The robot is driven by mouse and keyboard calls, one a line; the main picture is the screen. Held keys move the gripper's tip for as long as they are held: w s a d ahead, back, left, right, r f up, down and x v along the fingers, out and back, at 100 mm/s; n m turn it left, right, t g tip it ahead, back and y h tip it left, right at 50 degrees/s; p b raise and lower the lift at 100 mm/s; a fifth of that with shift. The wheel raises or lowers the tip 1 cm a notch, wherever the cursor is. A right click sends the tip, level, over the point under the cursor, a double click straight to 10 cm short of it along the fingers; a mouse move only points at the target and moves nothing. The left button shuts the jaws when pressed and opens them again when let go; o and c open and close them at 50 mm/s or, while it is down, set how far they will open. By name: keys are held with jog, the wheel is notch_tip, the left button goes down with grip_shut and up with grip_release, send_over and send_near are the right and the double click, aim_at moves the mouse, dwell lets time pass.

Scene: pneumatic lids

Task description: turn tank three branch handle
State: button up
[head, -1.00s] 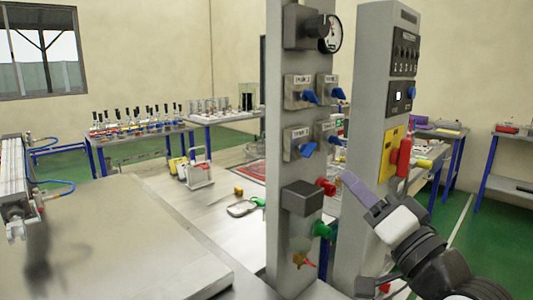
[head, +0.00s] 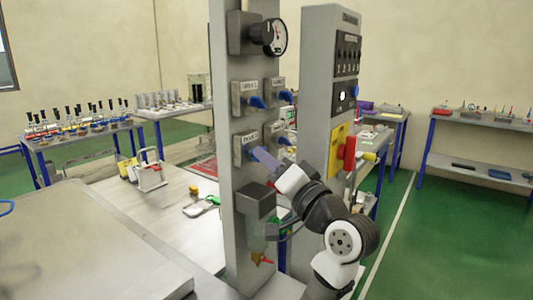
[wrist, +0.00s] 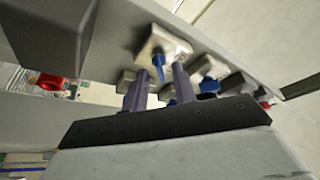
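Several grey valve boxes with blue handles are set in two rows on a grey post (head: 226,200). The lower-left box (head: 240,147) has a label that seems to read tank 3. Its blue handle (head: 254,154) is partly covered by my gripper (head: 262,158) in the head view. In the wrist view, my gripper (wrist: 160,72) has two purple fingers standing apart with nothing held. A blue handle (wrist: 158,62) on a pale box shows just beyond the gap between them. I cannot tell whether a finger touches it.
A dark grey box (head: 257,200) juts from the post below the valves. A gauge (head: 274,38) sits above them. Another blue handle (head: 284,140) is close at the right. A second post (head: 318,110) with a red-handled switch (head: 349,153) stands behind my arm.

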jog(key=shift+w+a+r, duration=0.1)
jog(key=shift+w+a, duration=0.15)
jog(key=shift+w, duration=0.05)
jog(key=shift+c, duration=0.2)
grip_shut()
